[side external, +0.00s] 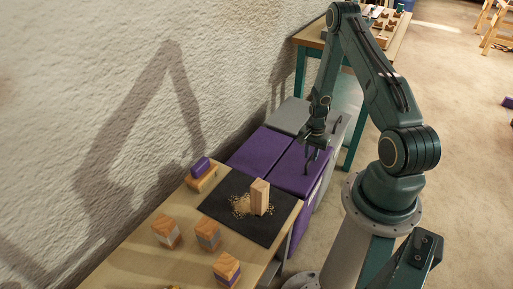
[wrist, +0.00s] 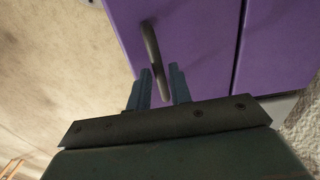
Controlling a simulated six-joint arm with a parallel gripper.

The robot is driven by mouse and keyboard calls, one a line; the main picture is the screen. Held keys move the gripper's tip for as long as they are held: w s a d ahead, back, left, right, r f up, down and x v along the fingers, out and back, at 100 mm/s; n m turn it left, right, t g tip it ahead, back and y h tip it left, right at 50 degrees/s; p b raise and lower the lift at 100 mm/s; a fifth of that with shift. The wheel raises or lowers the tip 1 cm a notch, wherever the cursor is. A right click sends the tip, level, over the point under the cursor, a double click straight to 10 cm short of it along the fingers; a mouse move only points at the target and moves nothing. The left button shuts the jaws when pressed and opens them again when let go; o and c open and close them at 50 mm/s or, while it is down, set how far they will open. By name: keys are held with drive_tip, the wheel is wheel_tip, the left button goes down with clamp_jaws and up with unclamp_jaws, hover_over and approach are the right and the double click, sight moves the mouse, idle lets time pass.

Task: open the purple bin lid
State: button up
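The purple bin lid (side external: 296,178) lies flat and shut in the side external view, beside another purple panel (side external: 260,151). It fills much of the wrist view (wrist: 200,40). A dark bar handle (wrist: 152,45) stands on the lid near its edge. My gripper (side external: 312,150) points down over the lid at the handle. In the wrist view my gripper (wrist: 160,70) is open, with the near end of the handle between its two fingers and a gap showing on each side. I cannot tell how deep the fingers reach around the handle.
A grey bin (side external: 289,116) stands behind the purple one. A wooden bench (side external: 140,250) in front holds a black mat (side external: 226,214) with a wooden block (side external: 260,196), a purple piece (side external: 201,167) on a wooden base, and several striped blocks (side external: 167,232). A rough wall (side external: 120,100) runs along the left.

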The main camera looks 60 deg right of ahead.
clamp_jaws()
drive_tip(key=shift+w+r, duration=0.25)
drive_tip(key=shift+w, duration=0.1)
idle(0.5)
